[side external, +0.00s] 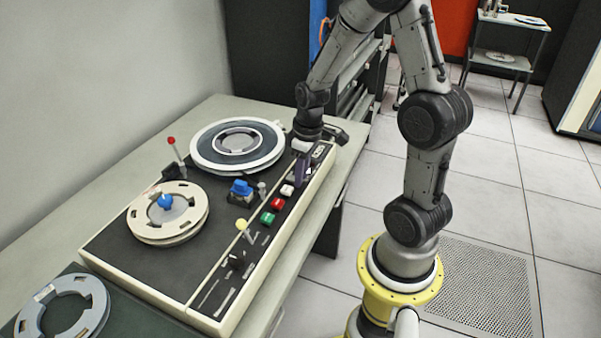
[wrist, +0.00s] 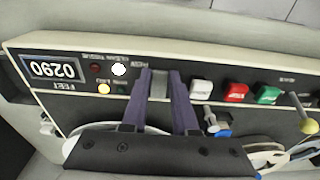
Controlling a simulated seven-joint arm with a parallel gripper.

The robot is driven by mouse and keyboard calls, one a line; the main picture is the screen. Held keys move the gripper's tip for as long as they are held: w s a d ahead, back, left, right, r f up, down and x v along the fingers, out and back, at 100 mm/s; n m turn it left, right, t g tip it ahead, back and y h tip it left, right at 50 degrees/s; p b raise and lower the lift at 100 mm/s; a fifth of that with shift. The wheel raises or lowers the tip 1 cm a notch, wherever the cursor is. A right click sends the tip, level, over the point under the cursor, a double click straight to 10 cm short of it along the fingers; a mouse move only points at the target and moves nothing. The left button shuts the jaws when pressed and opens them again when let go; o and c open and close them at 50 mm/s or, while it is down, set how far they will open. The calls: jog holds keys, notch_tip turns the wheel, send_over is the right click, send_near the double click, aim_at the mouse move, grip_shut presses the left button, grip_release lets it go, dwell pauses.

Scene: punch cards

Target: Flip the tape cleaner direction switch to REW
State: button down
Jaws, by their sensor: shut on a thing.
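The tape cleaner (side external: 190,262) is a cream box with a black top and a row of controls. My gripper (side external: 302,172) is low over the far end of that row. In the wrist view its two purple fingers (wrist: 159,76) stand on either side of a grey piece (wrist: 159,86) on the panel, next to a white button (wrist: 201,88), and are shut on it. A lever with a yellow knob (side external: 242,225) stands further along the row, with a black knob (side external: 236,260) beyond it. The labels are too small to tell which control is the direction switch.
Red (side external: 278,204) and green (side external: 267,217) buttons lie between the gripper and the yellow lever. Two reels, a large white one (side external: 200,158) and a cream one (side external: 140,226), sit on top. A red-tipped lever (side external: 172,142) rises behind. A counter (wrist: 54,69) reads 0290.

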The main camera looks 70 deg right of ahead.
jog(key=shift+s+t, duration=0.1)
jog(key=shift+t, duration=0.5)
jog(key=c, duration=0.7)
grip_release()
jog(key=shift+f, duration=0.1)
jog(key=v, duration=1.4)
jog(key=shift+s, duration=0.1)
jog(key=shift+f, duration=0.1)
